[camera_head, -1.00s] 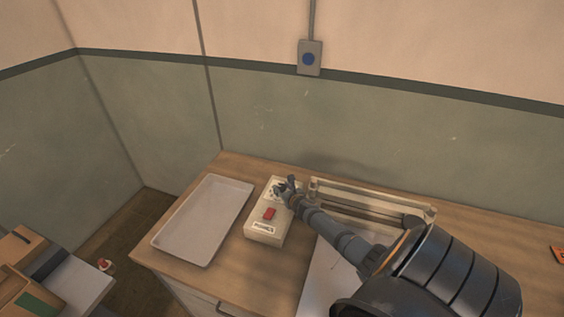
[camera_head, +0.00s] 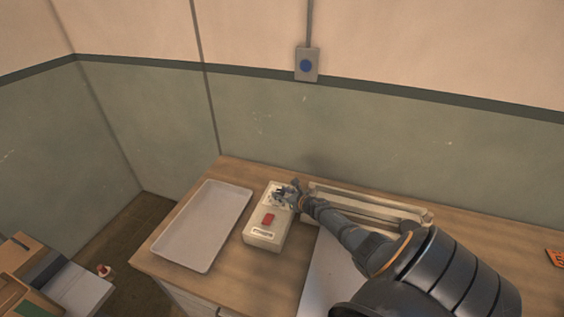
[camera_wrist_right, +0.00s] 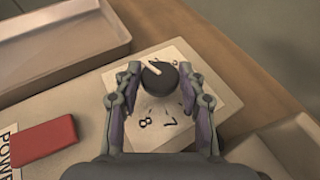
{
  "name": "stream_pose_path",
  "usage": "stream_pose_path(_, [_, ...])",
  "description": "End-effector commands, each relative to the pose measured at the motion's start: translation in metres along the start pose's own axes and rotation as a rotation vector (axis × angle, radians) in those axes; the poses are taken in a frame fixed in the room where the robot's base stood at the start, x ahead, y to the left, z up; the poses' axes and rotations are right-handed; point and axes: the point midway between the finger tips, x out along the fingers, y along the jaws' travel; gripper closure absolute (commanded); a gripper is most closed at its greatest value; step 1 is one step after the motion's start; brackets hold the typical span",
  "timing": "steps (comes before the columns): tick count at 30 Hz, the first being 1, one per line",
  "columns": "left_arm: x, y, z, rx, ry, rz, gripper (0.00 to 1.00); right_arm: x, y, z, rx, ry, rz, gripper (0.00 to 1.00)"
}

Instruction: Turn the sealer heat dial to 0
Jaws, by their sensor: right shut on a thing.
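The sealer control box (camera_head: 262,238) is pale, with a red switch (camera_head: 268,219) and a label at its near end. Its heat dial (camera_wrist_right: 160,76) is a dark round knob with a white pointer on a white numbered plate. In the right wrist view the pointer aims up and to the left. Digits 7 and 8 show below the knob; the other markings are partly hidden. My right gripper (camera_wrist_right: 161,80) is shut on the dial, one finger on each side. In the head view my right gripper (camera_head: 286,193) covers the dial. My left gripper is not in view.
A pale tray (camera_head: 203,227) lies left of the box on the wooden bench. The long sealer bar (camera_head: 370,206) lies behind my right arm, close to the box. A wall switch with a blue button (camera_head: 306,66) is above. Cartons stand at the lower left.

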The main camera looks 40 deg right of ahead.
Motion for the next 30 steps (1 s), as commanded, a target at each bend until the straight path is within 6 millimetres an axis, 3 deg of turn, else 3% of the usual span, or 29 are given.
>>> stream_pose_path(1, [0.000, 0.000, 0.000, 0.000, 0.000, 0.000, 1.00, 0.000, -0.001, 0.003, -0.001, -0.003, -0.001, 0.91])
stream_pose_path(2, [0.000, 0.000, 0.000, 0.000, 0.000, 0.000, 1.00, 0.000, -0.001, 0.003, -0.001, -0.003, -0.001, 0.57])
stream_pose_path(6, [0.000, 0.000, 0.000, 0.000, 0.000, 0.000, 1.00, 0.000, -0.001, 0.002, -0.001, -0.003, -0.001, 0.38])
stream_pose_path(17, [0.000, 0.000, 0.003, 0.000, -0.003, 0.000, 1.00, -0.001, 0.000, 0.002, 0.000, 0.000, 0.000, 0.36])
stream_pose_path(30, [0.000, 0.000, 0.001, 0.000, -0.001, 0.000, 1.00, -0.024, -0.001, 0.059, -0.009, -0.001, 0.001, 0.36])
